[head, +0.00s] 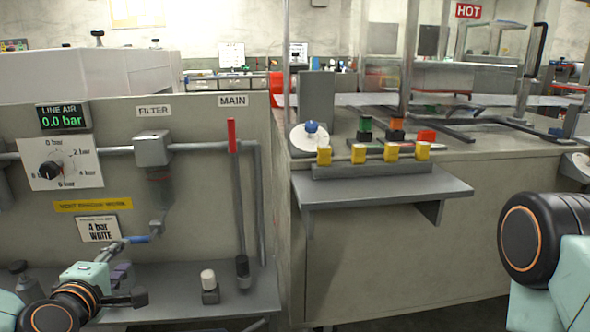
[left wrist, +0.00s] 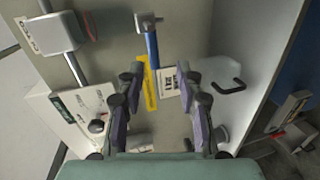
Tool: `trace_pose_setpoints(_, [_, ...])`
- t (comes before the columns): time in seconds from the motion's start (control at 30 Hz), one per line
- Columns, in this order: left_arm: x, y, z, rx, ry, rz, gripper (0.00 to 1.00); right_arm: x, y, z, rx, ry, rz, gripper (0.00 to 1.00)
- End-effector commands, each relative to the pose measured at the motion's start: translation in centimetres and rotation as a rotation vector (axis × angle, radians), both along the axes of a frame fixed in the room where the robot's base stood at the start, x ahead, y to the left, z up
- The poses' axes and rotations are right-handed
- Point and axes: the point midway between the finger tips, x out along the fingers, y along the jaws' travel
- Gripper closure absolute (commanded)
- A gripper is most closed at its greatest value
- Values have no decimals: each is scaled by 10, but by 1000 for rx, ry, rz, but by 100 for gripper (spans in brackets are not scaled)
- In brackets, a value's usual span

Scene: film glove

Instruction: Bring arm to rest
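My left gripper (head: 124,272) is low in front of the wall panel at the left of the head view. In the left wrist view its two fingers (left wrist: 160,72) are spread apart with nothing held between them. A blue-handled valve (head: 137,239) sits on the panel's filter drain, close to the gripper in the head view. In the wrist view the blue handle (left wrist: 152,45) appears beyond the fingertips; I see no grip on it. My right arm (head: 545,245) shows at the right edge, but its gripper is out of view.
The panel carries a gauge reading 0.0 bar (head: 62,116), a pressure knob (head: 52,170), a filter (head: 153,150) and a red-handled main valve (head: 232,136). A grey shelf (head: 385,187) with several yellow blocks (head: 391,151) juts out at centre.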

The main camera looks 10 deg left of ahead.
Motion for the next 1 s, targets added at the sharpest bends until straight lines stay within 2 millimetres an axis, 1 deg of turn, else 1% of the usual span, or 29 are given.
trace_pose_setpoints(0.07, [-2, -7, -9, 48, 53, -41, 64, 0, 0, 0, 0, 0, 0, 60])
trace_pose_setpoints(0.17, [-6, -24, -20, 149, 141, -131, 64, 0, 0, 1, 0, 0, 0, 60])
trace_pose_setpoints(0.27, [-15, -42, -38, 257, 247, -235, 64, 0, 0, 6, 0, 0, 0, 60])
trace_pose_setpoints(0.37, [-28, -59, -58, 352, 350, -337, 64, 0, 0, 12, 0, 0, 0, 60])
trace_pose_setpoints(0.47, [-46, -77, -80, 450, 461, -453, 64, 0, 0, 19, 0, 0, 0, 60])
trace_pose_setpoints(0.57, [-74, -95, -106, 555, 591, -594, 64, 0, 0, 28, 0, 0, 0, 60])
trace_pose_setpoints(0.67, [-112, -112, -133, 654, 731, -756, 64, 0, 0, 39, 0, 0, 0, 60])
trace_pose_setpoints(0.7, [-129, -118, -144, 690, 785, -823, 64, 0, 0, 43, 0, 0, 0, 60])
trace_pose_setpoints(0.77, [-156, -126, -157, 737, 863, -919, 64, 0, 0, 50, 0, 0, 0, 60])
trace_pose_setpoints(0.8, [-174, -130, -165, 765, 912, -982, 64, 0, 0, 54, 0, 0, 0, 60])
trace_pose_setpoints(0.87, [-203, -136, -175, 797, 982, -1074, 64, 0, 0, 61, 0, 0, 0, 60])
trace_pose_setpoints(0.9, [-222, -139, -181, 816, 1026, -1129, 64, 0, 0, 65, 0, 0, 0, 60])
trace_pose_setpoints(1.0, [-263, -146, -190, 848, 1111, -1243, 64, 0, 0, 75, 0, 0, 0, 60])
